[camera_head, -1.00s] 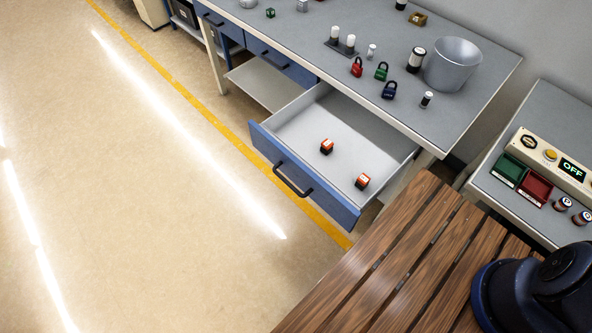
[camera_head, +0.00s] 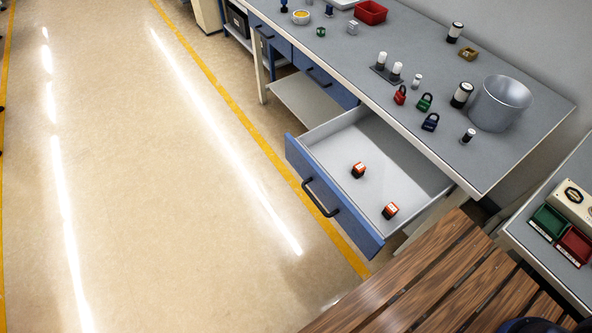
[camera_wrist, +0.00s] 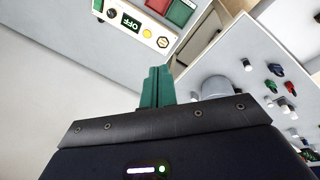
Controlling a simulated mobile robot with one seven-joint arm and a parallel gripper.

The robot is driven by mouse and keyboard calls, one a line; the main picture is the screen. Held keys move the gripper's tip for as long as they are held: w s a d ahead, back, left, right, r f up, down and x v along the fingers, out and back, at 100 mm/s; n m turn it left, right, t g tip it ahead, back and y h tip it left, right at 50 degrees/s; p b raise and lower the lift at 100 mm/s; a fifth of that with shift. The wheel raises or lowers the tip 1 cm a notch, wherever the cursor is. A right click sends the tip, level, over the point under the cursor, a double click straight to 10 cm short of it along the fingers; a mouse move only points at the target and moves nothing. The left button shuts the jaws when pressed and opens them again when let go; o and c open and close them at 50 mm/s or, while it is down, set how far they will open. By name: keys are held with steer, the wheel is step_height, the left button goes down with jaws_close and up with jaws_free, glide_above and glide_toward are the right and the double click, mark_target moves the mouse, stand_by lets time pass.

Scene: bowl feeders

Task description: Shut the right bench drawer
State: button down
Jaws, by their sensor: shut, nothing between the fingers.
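The right bench drawer (camera_head: 334,198) stands pulled well out from under the grey workbench (camera_head: 455,140) in the head view. Its blue front carries a black bar handle (camera_head: 320,198). The gripper is not visible in the head view.
A slatted wooden surface (camera_head: 432,275) lies close to the drawer's right side. A control bench with a green bin (camera_head: 548,221) and a red bin (camera_head: 574,245) is at right. A metal bucket (camera_head: 500,103) and padlocks stand on the workbench. The floor (camera_head: 180,230) before the drawer is clear.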

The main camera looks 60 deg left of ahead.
steer(key=w+a+f+n+h, duration=0.15)
steer(key=a+n, duration=0.25)
steer(key=a, duration=0.8)
steer(key=a+f+n, duration=0.3)
steer(key=a+n, duration=0.1)
steer(key=a, duration=0.7)
steer(key=s+a+f+n+t, duration=0.1)
steer(key=s+a+f+n, duration=0.5)
steer(key=a, duration=0.6)
steer(key=s+a+f+n+t, duration=0.15)
steer(key=s+a+f, duration=0.45)
steer(key=a, duration=0.6)
steer(key=s+a+f+n+t, duration=0.1)
steer(key=s+a+f+n, duration=0.35)
steer(key=s, duration=0.75)
steer(key=s+a+f+n+t, duration=0.1)
steer(key=s+a+f+n, duration=0.1)
steer(key=s+a+f, duration=0.75)
steer(key=s+f+n+t+y, duration=0.1)
steer(key=s+f+n, duration=0.35)
steer(key=s, duration=0.75)
steer(key=s+f+n+t+y, duration=0.1)
steer(key=s+f+y, duration=0.1)
steer(key=s+f, duration=0.75)
glide_toward(303, 171)
steer(key=s+f+x, duration=0.1)
steer(key=x, duration=0.4)
steer(key=shift+w+r, duration=0.25)
steer(key=shift+w, duration=0.55)
steer(key=shift+w, duration=0.1)
